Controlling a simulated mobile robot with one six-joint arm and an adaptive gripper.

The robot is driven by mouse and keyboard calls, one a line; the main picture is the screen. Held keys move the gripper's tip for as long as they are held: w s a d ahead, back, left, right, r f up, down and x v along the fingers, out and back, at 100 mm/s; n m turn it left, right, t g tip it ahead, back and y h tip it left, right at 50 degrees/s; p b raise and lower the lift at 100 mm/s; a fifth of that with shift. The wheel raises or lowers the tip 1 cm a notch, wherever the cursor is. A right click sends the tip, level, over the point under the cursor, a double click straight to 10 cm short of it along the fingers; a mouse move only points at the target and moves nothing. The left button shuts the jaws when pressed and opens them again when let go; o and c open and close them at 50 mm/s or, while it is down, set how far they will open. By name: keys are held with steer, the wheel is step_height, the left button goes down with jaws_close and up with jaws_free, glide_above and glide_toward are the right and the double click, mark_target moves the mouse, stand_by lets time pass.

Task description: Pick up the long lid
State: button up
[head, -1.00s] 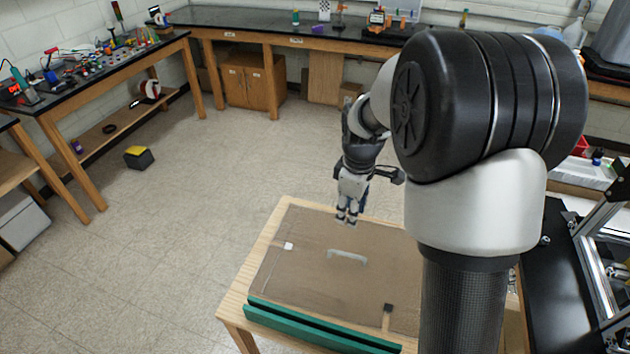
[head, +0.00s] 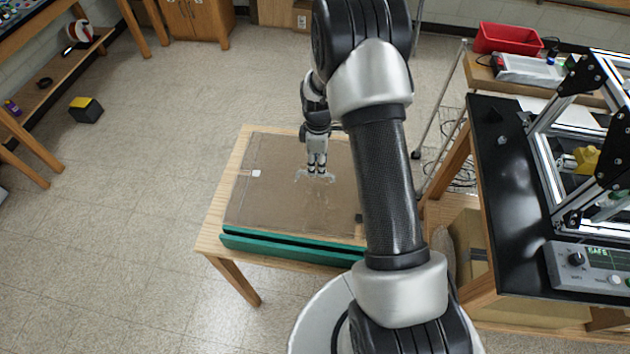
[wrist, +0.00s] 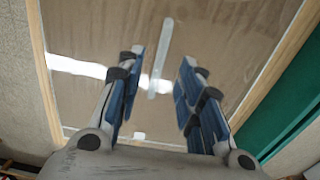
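The long lid (head: 270,205) appears as a flat, clear-looking panel over a brown surface on the wooden table. A pale bar handle (head: 308,178) sits near its middle. My gripper (head: 317,171) points down above the lid, close to the handle. In the wrist view the gripper (wrist: 162,57) is open, its blue-padded fingers apart and empty. The handle (wrist: 159,75) runs lengthwise between the fingers in that view. Contact between fingers and handle cannot be told. Part of the lid's right side is hidden behind my arm.
A green strip (head: 285,246) runs along the near edge of the lid. On the right a black bench (head: 510,190) carries an aluminium extrusion frame (head: 545,160) and a control box (head: 590,268). A red bin (head: 507,38) stands at the back. The floor on the left is mostly clear.

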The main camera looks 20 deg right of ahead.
mark_target(315, 177)
steer(key=shift+w+a+f+b, duration=0.1)
steer(key=shift+f+b, duration=0.1)
steer(key=shift+f, duration=0.8)
steer(key=shift+w+a+f+b, duration=0.1)
steer(key=shift+a+f+b, duration=0.1)
steer(key=shift+f, duration=0.75)
steer(key=shift+w+a+f+b, duration=0.1)
steer(key=shift+f+b, duration=0.1)
steer(key=shift+f, duration=0.8)
steer(key=shift+c, duration=0.4)
jaws_close()
steer(key=shift+d+r, duration=0.1)
